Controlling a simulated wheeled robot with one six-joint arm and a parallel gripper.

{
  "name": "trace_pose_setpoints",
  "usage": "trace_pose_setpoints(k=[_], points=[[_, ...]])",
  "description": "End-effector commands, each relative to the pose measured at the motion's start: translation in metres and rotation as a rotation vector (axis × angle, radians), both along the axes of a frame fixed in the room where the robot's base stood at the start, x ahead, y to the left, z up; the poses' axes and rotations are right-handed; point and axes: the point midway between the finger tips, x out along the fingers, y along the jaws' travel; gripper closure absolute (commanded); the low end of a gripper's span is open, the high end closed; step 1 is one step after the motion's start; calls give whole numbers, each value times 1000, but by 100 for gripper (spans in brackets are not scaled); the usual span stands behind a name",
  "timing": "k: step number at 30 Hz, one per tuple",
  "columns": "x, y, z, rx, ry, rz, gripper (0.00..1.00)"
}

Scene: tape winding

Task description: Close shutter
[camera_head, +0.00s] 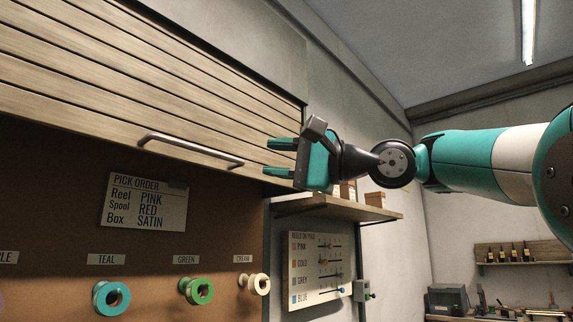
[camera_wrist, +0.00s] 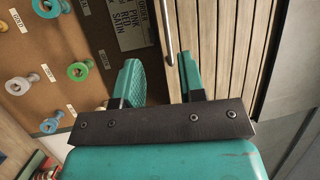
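The wooden slatted shutter (camera_head: 150,85) is raised and covers the upper part of the cabinet in the head view. Its metal bar handle (camera_head: 190,150) runs along the lower slats. My gripper (camera_head: 278,158) is just right of the handle's right end, its teal fingers pointing left and apart with nothing between them. In the wrist view the shutter (camera_wrist: 225,50) is at the right, and the handle (camera_wrist: 168,30) shows beyond the gap between the open fingers (camera_wrist: 160,75). The handle looks apart from the fingers.
Below the shutter is a brown pegboard (camera_head: 50,200) with a pick order sign (camera_head: 145,202) and several spools, including a teal one (camera_head: 111,298) and a green one (camera_head: 196,290). A wooden shelf (camera_head: 340,208) with small boxes is on the wall behind my gripper.

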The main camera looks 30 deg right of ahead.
Motion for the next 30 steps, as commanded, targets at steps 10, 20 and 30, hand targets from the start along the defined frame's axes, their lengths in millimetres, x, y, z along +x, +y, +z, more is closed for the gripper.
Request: trace_pose_setpoints(k=[10, 20, 30], points=[[-12, -9, -3, 0, 1, 0, 63], [-12, -8, -3, -1, 1, 0, 63], [9, 12, -44, -145, 40, -11, 63]])
